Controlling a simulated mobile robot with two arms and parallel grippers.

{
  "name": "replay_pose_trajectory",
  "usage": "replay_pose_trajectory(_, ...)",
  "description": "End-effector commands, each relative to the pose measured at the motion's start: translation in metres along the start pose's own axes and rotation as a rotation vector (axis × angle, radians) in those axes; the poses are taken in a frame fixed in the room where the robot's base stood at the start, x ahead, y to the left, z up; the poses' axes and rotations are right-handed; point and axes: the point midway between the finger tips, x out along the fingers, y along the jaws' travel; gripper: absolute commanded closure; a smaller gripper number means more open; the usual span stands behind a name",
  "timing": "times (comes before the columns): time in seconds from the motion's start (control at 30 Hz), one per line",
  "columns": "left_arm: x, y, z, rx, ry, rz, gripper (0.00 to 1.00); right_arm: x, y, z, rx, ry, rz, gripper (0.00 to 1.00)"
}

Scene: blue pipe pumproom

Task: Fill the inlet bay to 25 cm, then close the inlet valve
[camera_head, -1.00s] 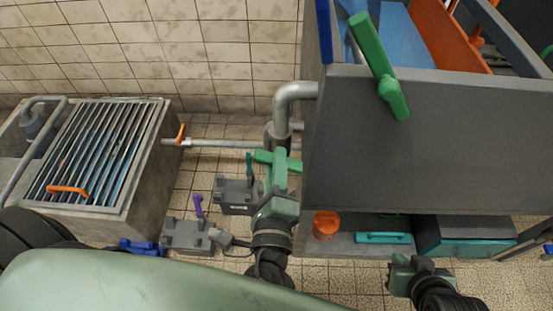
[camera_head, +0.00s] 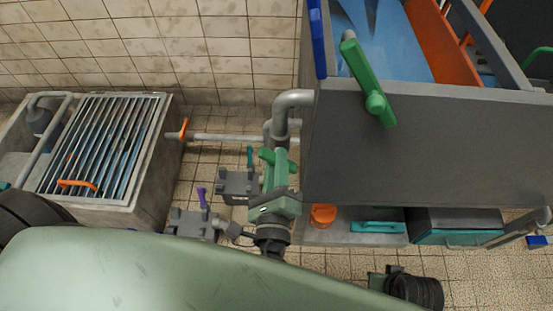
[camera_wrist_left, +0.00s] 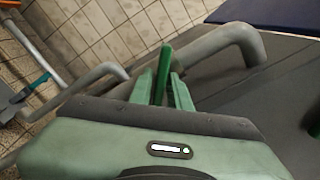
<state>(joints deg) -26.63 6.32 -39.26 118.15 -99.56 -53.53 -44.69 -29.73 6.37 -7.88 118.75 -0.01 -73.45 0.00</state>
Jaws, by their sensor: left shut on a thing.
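My left gripper (camera_head: 275,165) is shut on a green lever (camera_head: 266,155) at the grey pipe beside the tank's left wall. The lever stands up between the fingers in the left wrist view (camera_wrist_left: 165,72). The fingers hide part of it and the valve body. The tank (camera_head: 430,150) has a bay of blue water (camera_head: 385,45) left of an orange partition (camera_head: 432,40). I see no readable level mark. Another green lever (camera_head: 368,85) sits on the tank's front wall, tilted. My right gripper (camera_head: 378,282) is low at the right, mostly cut off or hidden; its jaws are unclear.
A concrete basin with a metal grating (camera_head: 105,145) stands at the left. Grey boxes with a teal lever (camera_head: 250,157) and a purple lever (camera_head: 202,197) are on the floor beside my left gripper. An orange pot (camera_head: 323,215) and a teal-fronted box (camera_head: 458,236) sit below the tank.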

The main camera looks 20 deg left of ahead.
Motion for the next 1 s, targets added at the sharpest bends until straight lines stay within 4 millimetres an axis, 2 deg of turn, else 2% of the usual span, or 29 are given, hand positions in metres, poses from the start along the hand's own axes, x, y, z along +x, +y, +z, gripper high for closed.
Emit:
replay_pose_trajectory(0.03, 0.0, 0.001, -0.001, 0.001, 0.002, 0.001, 1.0, 0.0, 0.0, 0.0, 0.0, 0.0, 0.0, 1.0)
replay_pose_trajectory(0.07, 0.0, 0.001, -0.001, 0.0, 0.002, 0.001, 0.76, 0.0, 0.0, 0.0, 0.0, 0.0, 0.0, 1.0)
replay_pose_trajectory(0.1, 0.0, 0.001, -0.001, 0.0, 0.002, 0.001, 0.67, 0.0, 0.0, 0.0, 0.0, 0.0, 0.0, 1.0)
replay_pose_trajectory(0.47, -0.003, 0.001, -0.001, 0.0, 0.002, 0.001, 0.67, 0.0, 0.0, 0.0, 0.0, 0.0, 0.0, 1.0)
replay_pose_trajectory(0.57, -0.014, 0.001, -0.001, 0.001, 0.004, 0.002, 0.67, 0.0, 0.0, 0.0, 0.001, -0.002, 0.0, 1.0)
replay_pose_trajectory(0.8, -0.056, 0.001, -0.001, 0.001, 0.005, 0.002, 0.67, -0.003, 0.0, -0.001, 0.001, -0.001, 0.0, 1.0)
replay_pose_trajectory(1.0, -0.076, 0.001, -0.001, 0.0, 0.003, 0.002, 0.67, -0.005, 0.0, -0.003, 0.001, 0.007, 0.0, 1.0)
